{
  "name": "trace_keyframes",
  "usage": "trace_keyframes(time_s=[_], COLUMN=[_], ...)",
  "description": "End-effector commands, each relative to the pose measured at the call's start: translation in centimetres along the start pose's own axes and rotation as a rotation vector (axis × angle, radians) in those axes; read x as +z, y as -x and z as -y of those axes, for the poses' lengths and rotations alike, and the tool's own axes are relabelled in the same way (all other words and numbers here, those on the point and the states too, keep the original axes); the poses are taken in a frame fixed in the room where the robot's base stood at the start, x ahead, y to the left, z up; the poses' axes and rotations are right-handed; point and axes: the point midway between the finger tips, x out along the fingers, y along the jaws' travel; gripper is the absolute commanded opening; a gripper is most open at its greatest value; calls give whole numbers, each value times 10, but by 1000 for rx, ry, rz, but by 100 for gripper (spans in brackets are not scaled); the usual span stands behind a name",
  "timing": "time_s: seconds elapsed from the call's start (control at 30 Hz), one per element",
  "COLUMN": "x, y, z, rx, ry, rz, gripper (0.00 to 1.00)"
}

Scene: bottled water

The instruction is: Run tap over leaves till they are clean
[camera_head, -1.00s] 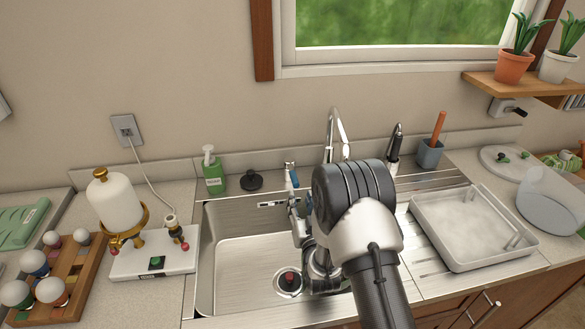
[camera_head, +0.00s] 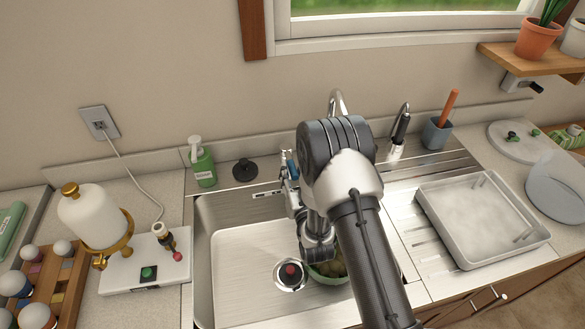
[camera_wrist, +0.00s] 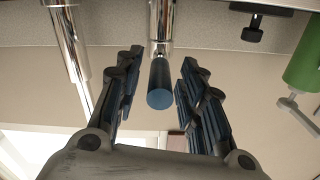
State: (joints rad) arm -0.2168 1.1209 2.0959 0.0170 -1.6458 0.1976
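The chrome tap's spout (camera_head: 338,103) rises behind the sink, partly hidden by my arm. Its blue-ended lever (camera_head: 290,158) stands to the left of the spout. In the wrist view, which is upside down, the blue lever end (camera_wrist: 160,98) lies between the two fingers of my gripper (camera_wrist: 161,58). The fingers are open, with a visible gap on each side of the lever. A green bowl (camera_head: 330,279) with greenish contents, perhaps the leaves, sits in the sink (camera_head: 235,245), mostly hidden by my arm. No running water is visible.
A green soap bottle (camera_head: 202,165) and a black stopper (camera_head: 244,170) stand behind the sink. A white tray (camera_head: 455,250) lies on the drainer at right. A white dispenser (camera_head: 92,218) stands at left. The sink's left part is clear around the red-centred drain (camera_head: 290,274).

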Motion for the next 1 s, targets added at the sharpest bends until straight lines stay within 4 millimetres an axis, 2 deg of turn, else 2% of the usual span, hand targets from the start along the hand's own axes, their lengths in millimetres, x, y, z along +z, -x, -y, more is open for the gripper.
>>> trace_keyframes(time_s=[0.13, 0.67, 1.0], x=[0, 0, 0], y=[0, 0, 0], z=[0, 0, 0], rx=[0, 0, 0], ry=[0, 0, 0], rz=[0, 0, 0], gripper=[35, 0, 0])
